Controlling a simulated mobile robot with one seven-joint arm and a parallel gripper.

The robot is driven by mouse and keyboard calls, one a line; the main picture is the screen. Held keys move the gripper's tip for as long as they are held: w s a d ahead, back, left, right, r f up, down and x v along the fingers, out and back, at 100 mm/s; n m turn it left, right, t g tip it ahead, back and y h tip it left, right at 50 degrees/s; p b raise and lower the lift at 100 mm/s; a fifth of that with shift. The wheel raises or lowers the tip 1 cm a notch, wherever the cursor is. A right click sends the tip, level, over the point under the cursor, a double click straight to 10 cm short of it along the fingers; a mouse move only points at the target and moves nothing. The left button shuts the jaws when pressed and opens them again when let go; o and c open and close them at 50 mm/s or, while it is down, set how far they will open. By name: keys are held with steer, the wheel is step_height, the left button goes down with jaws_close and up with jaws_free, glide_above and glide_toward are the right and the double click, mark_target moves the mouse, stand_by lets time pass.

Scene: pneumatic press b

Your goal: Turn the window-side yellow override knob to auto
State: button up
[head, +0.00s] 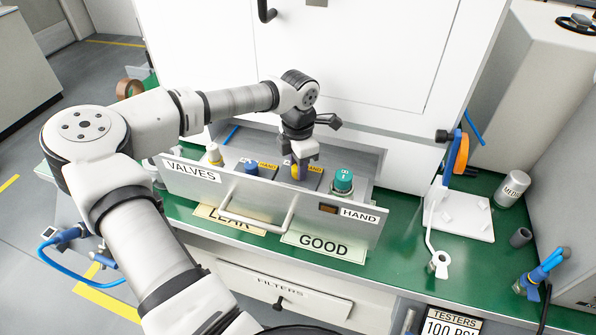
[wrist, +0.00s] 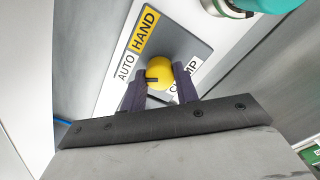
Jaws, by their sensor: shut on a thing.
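A round yellow knob (wrist: 160,69) sits on a grey plate marked AUTO, HAND on yellow, and a partly hidden word ending in MP. A short dark mark shows on the knob's lower left side. My gripper (wrist: 160,85) is shut on this knob, one dark finger on each side. In the head view my gripper (head: 300,168) points down into the VALVES drawer (head: 270,202), over the right one of two plates with yellow HAND labels. The knob is mostly hidden there by the fingers. No window is in view.
The drawer handle (head: 258,224) juts forward. A white cabinet (head: 350,60) rises behind.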

steer(key=shift+n+b, duration=0.45)
steer(key=shift+n, duration=0.15)
steer(key=o, duration=1)
steer(key=shift+r, duration=0.1)
step_height(320, 180, up, 14)
steer(key=shift+f+b, duration=0.15)
steer(key=shift+b, duration=0.5)
